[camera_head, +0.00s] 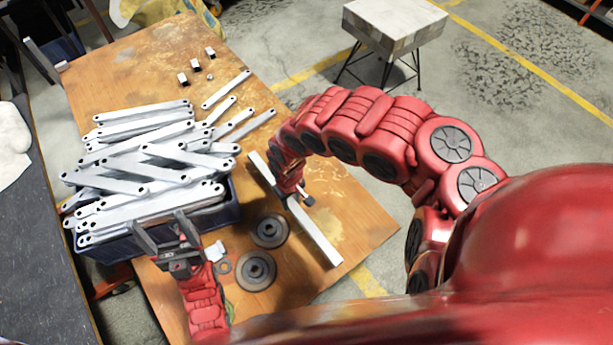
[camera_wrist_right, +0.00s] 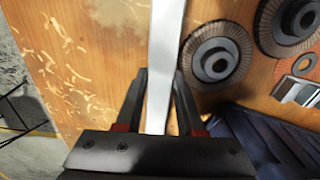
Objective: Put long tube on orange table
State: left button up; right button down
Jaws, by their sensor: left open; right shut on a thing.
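The long tube (camera_head: 318,234) is a pale grey square bar, lying slantwise over the right part of the orange-brown wooden table (camera_head: 350,215). My right gripper (camera_head: 292,197) is shut on it near its middle. The right wrist view shows the tube (camera_wrist_right: 165,50) running between the two fingers of that gripper (camera_wrist_right: 160,76), with the table surface (camera_wrist_right: 85,60) below. I cannot tell whether the tube touches the tabletop. My left gripper (camera_head: 165,238) is open and empty, at the front edge of the bracket crate.
A dark blue crate (camera_head: 110,247) is heaped with galvanized brackets (camera_head: 150,170). Two grey discs (camera_head: 256,270) and a ring (camera_head: 224,267) lie left of the tube. Small metal blocks (camera_head: 196,64) lie at the back. A white-topped stool (camera_head: 393,27) stands beyond the table.

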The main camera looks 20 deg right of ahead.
jog(key=b, duration=0.2)
send_over(314, 187)
jog(key=shift+f, duration=0.7)
notch_tip(314, 187, down, 3)
jog(key=shift+f+b, duration=0.2)
jog(key=shift+b, duration=0.35)
jog(key=shift+r, duration=0.1)
jog(key=c, duration=0.5)
grip_release()
